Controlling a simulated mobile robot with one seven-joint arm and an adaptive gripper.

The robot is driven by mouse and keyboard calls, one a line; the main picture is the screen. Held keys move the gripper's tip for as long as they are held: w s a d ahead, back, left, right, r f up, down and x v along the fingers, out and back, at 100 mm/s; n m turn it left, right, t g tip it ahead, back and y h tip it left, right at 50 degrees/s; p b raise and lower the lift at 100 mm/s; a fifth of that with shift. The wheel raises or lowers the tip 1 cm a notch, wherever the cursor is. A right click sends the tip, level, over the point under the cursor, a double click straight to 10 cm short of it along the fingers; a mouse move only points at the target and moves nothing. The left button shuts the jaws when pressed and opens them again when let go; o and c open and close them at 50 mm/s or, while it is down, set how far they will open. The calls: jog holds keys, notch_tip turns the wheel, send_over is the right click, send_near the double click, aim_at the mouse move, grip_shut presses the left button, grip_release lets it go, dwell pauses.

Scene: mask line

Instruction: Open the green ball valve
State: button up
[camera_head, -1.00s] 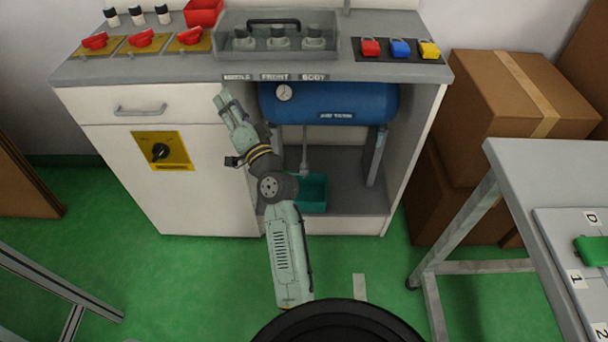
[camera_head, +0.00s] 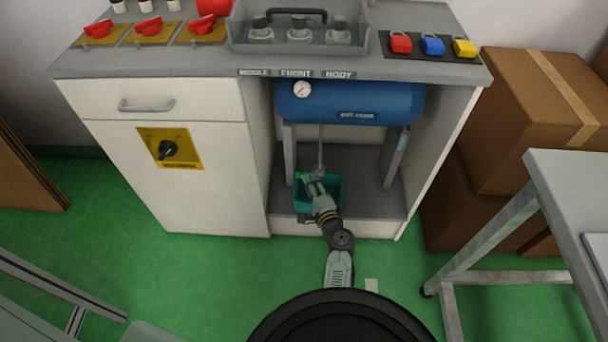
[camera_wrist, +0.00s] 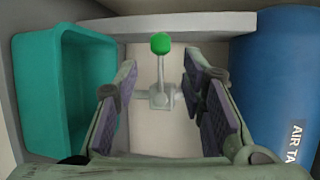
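The green ball valve shows in the wrist view as a bright green knob (camera_wrist: 160,43) on a grey stem (camera_wrist: 160,72) that runs to a grey fitting. My gripper (camera_wrist: 160,80) is open, with one finger on each side of the stem and a visible gap on both sides. In the head view my gripper (camera_head: 312,183) is low inside the open cabinet bay, at the lower end of the grey pipe (camera_head: 320,150) under the blue air tank (camera_head: 350,103). There the gripper hides most of the valve.
A teal bin (camera_wrist: 38,95) stands close on the left in the wrist view, and the blue tank is close on the right. In the head view the bin (camera_head: 335,192) is beside my gripper. Tank legs (camera_head: 395,157) and cabinet walls bound the bay.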

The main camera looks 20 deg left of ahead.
jog(key=x, duration=0.5)
jog(key=shift+w+a+b, duration=0.25)
jog(key=shift+w+b, duration=0.05)
jog(key=shift+b, duration=0.05)
jog(key=shift+c, duration=0.3)
grip_shut()
jog(key=shift+f, duration=0.1)
